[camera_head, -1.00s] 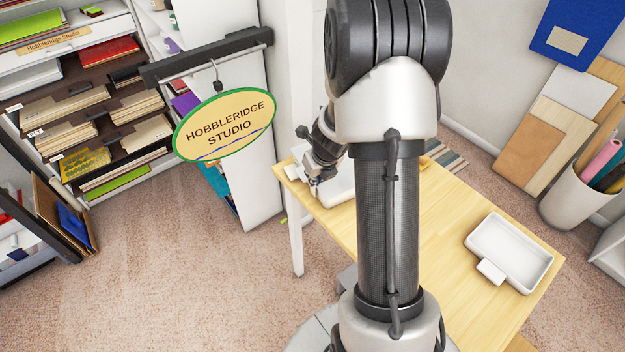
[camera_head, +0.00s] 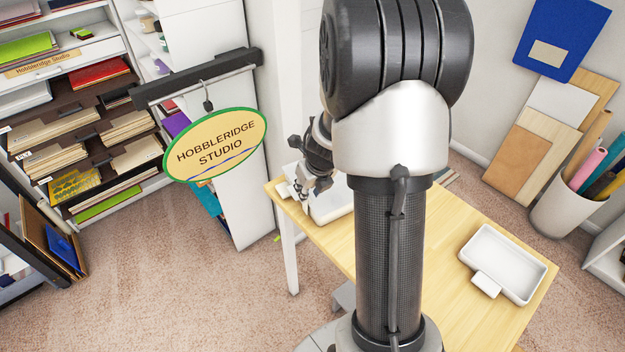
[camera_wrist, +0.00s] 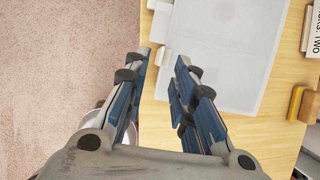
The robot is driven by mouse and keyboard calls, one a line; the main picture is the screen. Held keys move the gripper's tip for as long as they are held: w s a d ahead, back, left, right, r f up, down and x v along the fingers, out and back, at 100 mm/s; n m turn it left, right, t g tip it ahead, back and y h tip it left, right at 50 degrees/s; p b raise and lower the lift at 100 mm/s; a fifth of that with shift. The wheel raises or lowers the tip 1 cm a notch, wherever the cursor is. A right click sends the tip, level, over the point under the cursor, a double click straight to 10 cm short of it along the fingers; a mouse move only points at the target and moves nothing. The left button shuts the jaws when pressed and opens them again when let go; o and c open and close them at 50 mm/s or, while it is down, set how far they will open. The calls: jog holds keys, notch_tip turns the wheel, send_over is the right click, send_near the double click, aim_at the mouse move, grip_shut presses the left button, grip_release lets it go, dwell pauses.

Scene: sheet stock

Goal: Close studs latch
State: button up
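My gripper (camera_head: 303,195) is at the far left end of the wooden table, over or beside a white box (camera_head: 335,207) partly hidden by my arm. In the wrist view, my gripper (camera_wrist: 165,57) is open, with a gap between its fingers and nothing held. Ahead of the fingers lies a pale, see-through lid or box (camera_wrist: 225,50). Small white tabs (camera_wrist: 160,22) stick out on its left side, one close to the fingertips. I cannot tell which tab is the studs latch, or whether it is shut. No contact with the fingers is clear.
A white tray (camera_head: 505,262) with a front tab stands at the table's right end. The table (camera_head: 450,225) between is mostly clear. A hanging sign (camera_head: 217,145) is left of my arm. A wood-edged block (camera_wrist: 295,103) lies right of the lid.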

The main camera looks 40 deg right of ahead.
jog(key=v, duration=0.7)
jog(key=shift+s, duration=0.1)
jog(key=w+a+r+m+t+h, duration=0.2)
jog(key=w+r+m+t, duration=0.4)
jog(key=r, duration=0.5)
jog(key=s+r+m+h, duration=0.3)
jog(key=r+m, duration=0.5)
jog(key=m, duration=0.2)
jog(key=s+a+f+m+g+y, duration=0.3)
jog(key=s+a+m, duration=0.6)
jog(key=s, duration=0.2)
jog(key=s+a+f+m+g+y, duration=0.2)
jog(key=s+a+f+m, duration=0.1)
jog(key=s+a+m, duration=0.6)
jog(key=shift+s+a+g+y, duration=0.4)
jog(key=shift+s+a, duration=0.25)
jog(key=shift+s, duration=0.25)
